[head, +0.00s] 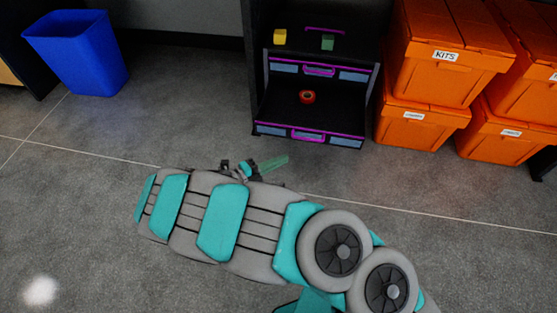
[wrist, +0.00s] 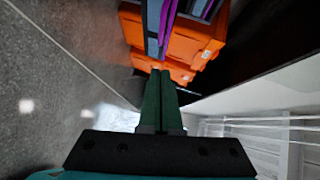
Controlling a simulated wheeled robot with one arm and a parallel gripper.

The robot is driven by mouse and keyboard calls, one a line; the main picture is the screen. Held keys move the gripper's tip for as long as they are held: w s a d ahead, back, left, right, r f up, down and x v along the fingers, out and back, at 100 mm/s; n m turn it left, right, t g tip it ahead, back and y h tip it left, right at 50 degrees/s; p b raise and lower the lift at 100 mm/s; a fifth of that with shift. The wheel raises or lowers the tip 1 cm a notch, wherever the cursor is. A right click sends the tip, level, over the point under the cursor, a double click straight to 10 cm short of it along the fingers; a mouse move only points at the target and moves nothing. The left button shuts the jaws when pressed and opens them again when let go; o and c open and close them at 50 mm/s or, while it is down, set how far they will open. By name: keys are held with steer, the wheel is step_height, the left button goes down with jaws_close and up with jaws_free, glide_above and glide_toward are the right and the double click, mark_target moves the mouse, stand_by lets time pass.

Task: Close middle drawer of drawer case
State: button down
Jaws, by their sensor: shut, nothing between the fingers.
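The black drawer case (head: 256,80) with purple trim stands at the top centre of the head view. One drawer front (head: 345,75) with a purple handle sits partway up and looks pulled out, with a yellow block (head: 280,37) and a green block (head: 327,42) behind it. A lower drawer (head: 345,142) is pulled further out and holds a red ring-shaped roll (head: 307,97). Which is the middle one is not fully clear. My gripper (head: 285,160) is shut and empty, low in front of the lower drawer, apart from it. The wrist view shows its green fingers (wrist: 161,74) together, pointing towards purple-edged drawer parts (wrist: 168,25).
Orange lidded bins (head: 440,85) are stacked right of the case, close to its side. A blue waste bin (head: 80,55) stands at the upper left. The grey floor between (head: 180,110) is clear.

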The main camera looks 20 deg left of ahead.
mark_target(310, 140)
steer(key=w+d+f+b, duration=0.2)
steer(key=w, duration=0.7)
steer(key=shift+w+d, duration=0.3)
steer(key=shift+w, duration=0.1)
